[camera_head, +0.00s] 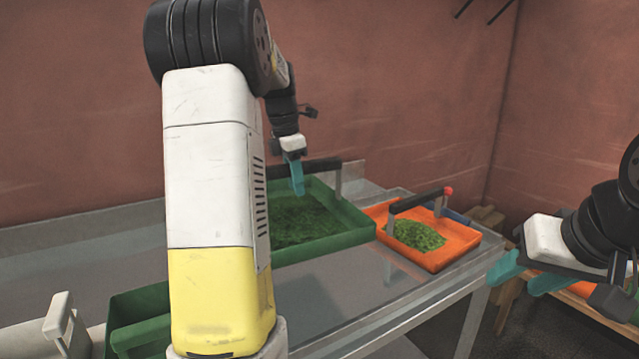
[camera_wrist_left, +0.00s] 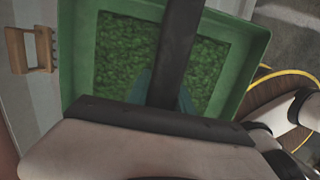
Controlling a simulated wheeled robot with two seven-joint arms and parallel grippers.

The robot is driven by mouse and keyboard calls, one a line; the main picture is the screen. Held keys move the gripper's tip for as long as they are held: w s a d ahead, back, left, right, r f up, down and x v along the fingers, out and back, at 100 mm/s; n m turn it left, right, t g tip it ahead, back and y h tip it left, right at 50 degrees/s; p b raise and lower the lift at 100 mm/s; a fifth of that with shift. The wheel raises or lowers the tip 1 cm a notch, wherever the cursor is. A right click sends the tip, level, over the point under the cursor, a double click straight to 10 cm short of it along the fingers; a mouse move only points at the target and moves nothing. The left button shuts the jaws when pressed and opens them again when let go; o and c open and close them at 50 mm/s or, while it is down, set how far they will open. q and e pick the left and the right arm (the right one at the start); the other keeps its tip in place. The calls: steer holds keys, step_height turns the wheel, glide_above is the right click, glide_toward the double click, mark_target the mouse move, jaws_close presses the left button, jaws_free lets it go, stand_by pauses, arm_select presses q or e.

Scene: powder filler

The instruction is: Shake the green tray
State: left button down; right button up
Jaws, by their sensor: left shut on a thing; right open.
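The green tray (camera_head: 335,238) holds dark green granules and has a black handle (camera_head: 326,166) across its top. My left gripper (camera_head: 294,176) reaches the handle with its teal fingers. In the left wrist view the teal fingers (camera_wrist_left: 167,92) lie on either side of the dark handle bar (camera_wrist_left: 181,45), shut on it, with the tray wall (camera_wrist_left: 242,50) and granules below. My left arm hides the tray's left part in the head view. I cannot tell if the tray's base touches the table. My right gripper (camera_head: 527,276) is open and empty at the right.
An orange tray (camera_head: 440,258) with bright green granules stands right of the green tray. Another orange item (camera_head: 570,290) lies under my right gripper. A second green container (camera_head: 135,300) is at lower left. A wooden piece (camera_wrist_left: 30,50) lies beside the tray. The metal table's front (camera_head: 345,295) is clear.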

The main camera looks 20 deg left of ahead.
arm_select(q)
steer(key=shift+a, duration=1.25)
steer(key=d, duration=0.5)
steer(key=a, duration=0.5)
steer(key=shift+d, duration=2.45)
